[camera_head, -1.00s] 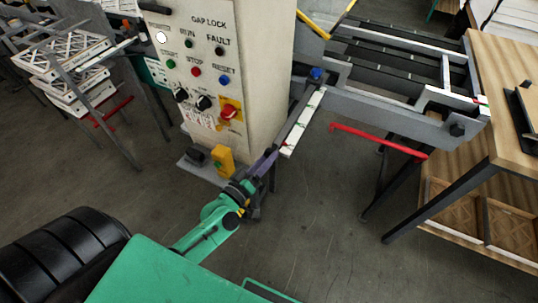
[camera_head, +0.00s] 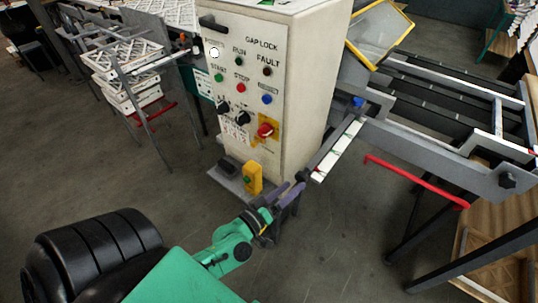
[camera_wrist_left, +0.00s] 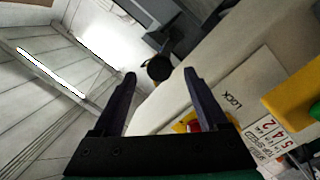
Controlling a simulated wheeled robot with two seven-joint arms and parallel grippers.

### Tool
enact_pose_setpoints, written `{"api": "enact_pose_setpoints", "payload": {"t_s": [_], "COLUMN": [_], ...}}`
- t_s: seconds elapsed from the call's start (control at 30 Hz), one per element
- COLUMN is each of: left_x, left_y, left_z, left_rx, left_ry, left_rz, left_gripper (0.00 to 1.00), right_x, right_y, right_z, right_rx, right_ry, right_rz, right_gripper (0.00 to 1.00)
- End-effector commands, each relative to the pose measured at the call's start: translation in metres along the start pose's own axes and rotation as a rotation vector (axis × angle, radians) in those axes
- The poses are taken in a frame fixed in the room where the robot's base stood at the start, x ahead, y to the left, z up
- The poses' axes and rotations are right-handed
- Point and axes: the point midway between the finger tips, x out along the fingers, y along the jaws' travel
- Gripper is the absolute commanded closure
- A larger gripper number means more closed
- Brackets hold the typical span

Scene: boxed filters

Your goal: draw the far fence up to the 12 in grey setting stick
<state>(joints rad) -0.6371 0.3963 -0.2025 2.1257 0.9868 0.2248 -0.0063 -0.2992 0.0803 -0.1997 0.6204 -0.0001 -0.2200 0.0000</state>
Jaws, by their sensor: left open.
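My left gripper (camera_head: 291,188) is open and empty at the front end of a dark bar, beside the control cabinet. A round black knob (camera_wrist_left: 159,68) shows just beyond and between its fingertips in the left wrist view; the same knob (camera_head: 303,176) caps the bar's end in the head view. A white marked strip (camera_head: 338,152) runs along the bar. A pale crosspiece (camera_head: 498,115) stands between the dark rails and may be a fence; I cannot tell for sure. I cannot pick out the grey setting stick. My right gripper is not in view.
The control cabinet (camera_head: 270,90) with buttons stands left of the bar, with a yellow pedal box (camera_head: 253,179) at its foot. A red bar (camera_head: 415,183) juts below the rail frame (camera_head: 440,152). Stacked white filter frames (camera_head: 120,70) stand far left. The floor in front is clear.

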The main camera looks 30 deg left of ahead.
Motion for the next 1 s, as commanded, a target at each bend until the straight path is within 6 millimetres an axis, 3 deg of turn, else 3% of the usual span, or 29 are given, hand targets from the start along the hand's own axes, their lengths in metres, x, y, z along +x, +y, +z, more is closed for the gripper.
{"api": "enact_pose_setpoints", "payload": {"t_s": [0.2, 0.43, 0.6, 1.0], "left_x": [-0.061, -0.109, -0.119, -0.119], "left_y": [-0.004, -0.001, 0.0, 0.0], "left_z": [0.005, 0.001, 0.0, 0.0], "left_rx": [0.001, 0.001, 0.0, 0.0], "left_ry": [-0.007, -0.004, 0.001, 0.002], "left_rz": [-0.003, -0.003, 0.001, 0.001], "left_gripper": [0.24, 0.24, 0.24, 0.24], "right_x": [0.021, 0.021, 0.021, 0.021], "right_y": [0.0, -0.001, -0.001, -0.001], "right_z": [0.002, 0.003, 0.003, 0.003], "right_rx": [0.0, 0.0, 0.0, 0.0], "right_ry": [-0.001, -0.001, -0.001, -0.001], "right_rz": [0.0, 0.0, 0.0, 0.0], "right_gripper": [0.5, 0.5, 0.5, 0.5]}}
